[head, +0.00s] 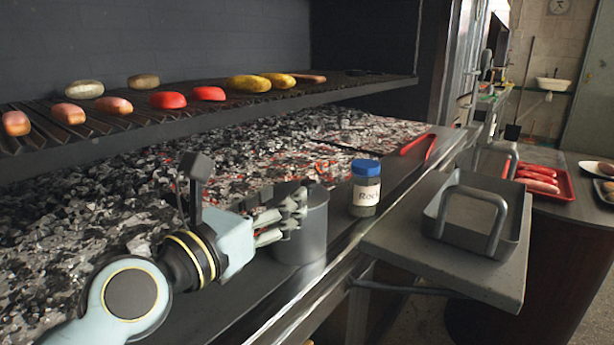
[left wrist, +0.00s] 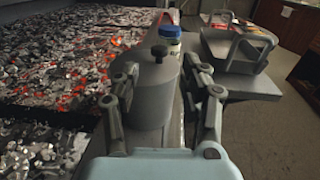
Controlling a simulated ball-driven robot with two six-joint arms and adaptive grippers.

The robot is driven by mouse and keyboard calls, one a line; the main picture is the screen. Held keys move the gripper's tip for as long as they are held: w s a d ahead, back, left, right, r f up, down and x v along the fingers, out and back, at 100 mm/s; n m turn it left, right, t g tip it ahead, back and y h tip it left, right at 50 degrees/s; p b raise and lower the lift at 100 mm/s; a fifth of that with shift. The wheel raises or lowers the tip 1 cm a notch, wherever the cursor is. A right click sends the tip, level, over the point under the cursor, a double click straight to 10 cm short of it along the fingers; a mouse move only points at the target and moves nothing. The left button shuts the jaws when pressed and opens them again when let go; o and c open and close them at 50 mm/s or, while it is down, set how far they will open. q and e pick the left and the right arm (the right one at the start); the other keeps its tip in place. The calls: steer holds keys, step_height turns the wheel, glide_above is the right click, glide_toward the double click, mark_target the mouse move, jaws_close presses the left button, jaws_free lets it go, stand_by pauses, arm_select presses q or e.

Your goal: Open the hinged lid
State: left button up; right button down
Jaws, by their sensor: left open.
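A grey metal canister (head: 306,240) stands on the dark ledge in front of the coals. In the left wrist view the canister (left wrist: 152,105) has a lid (left wrist: 150,66) lying shut on top, with a small dark knob (left wrist: 158,52). My left gripper (head: 288,215) is open at the canister's upper part. In the left wrist view its fingers (left wrist: 165,85) stand on either side of the canister. I cannot tell whether they touch it. The lid's hinge is not clearly visible. My right gripper is in neither view.
A blue-capped jar (head: 366,187) stands just beyond the canister. Red tongs (head: 415,146) lie farther along the ledge. A grey tray with handles (head: 478,222) sits on the side shelf (head: 420,262). Glowing coals (head: 120,200) lie left, under a grate with food (head: 200,118).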

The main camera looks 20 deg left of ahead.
mark_target(304, 184)
arm_select(q)
steer(key=x, duration=0.7)
steer(key=shift+a, duration=0.1)
steer(key=shift+w+f, duration=0.1)
steer(key=shift+w, duration=0.6)
steer(key=c, duration=0.5)
steer(key=shift+d, duration=0.25)
jaws_close()
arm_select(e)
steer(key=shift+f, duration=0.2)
